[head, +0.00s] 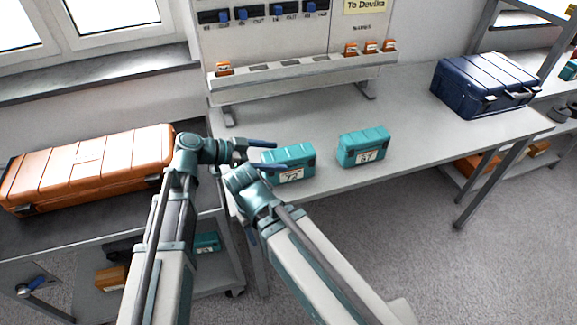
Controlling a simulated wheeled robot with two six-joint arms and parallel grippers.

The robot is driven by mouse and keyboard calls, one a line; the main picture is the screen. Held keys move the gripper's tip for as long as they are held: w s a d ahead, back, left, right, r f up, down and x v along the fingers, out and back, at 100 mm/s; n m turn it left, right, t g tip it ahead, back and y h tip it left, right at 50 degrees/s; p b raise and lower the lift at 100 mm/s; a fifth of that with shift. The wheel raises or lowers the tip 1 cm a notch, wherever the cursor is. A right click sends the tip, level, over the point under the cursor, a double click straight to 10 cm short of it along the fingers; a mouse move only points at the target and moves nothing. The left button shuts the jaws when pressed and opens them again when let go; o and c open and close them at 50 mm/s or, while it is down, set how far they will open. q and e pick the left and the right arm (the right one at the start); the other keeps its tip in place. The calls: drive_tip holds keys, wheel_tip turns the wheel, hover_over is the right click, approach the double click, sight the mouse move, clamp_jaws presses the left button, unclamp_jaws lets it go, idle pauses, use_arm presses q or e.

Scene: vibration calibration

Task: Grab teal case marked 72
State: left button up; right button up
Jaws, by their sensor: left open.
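The teal case marked 72 (296,158) stands on the grey workbench near its front left edge, with its white label facing me. My left gripper (266,155) is open at the left end of this case, with dark blue fingers close to it. One finger shows along the case's upper left; I cannot tell whether it touches. The wrist and arm links hide part of the bench left of the case. My right gripper cannot be made out.
A similar teal case (363,147) with another number stands to the right. A navy case (485,84) lies at the bench's right end. A rack (300,68) with small orange items stands behind. A long orange case (88,167) lies on the left cart.

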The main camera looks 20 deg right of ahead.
sight(289, 158)
use_arm(q)
drive_tip(key=b+x, duration=0.2)
drive_tip(key=x, duration=0.3)
drive_tip(key=shift+s+d+f, duration=0.1)
drive_tip(key=shift+c, duration=0.2)
clamp_jaws()
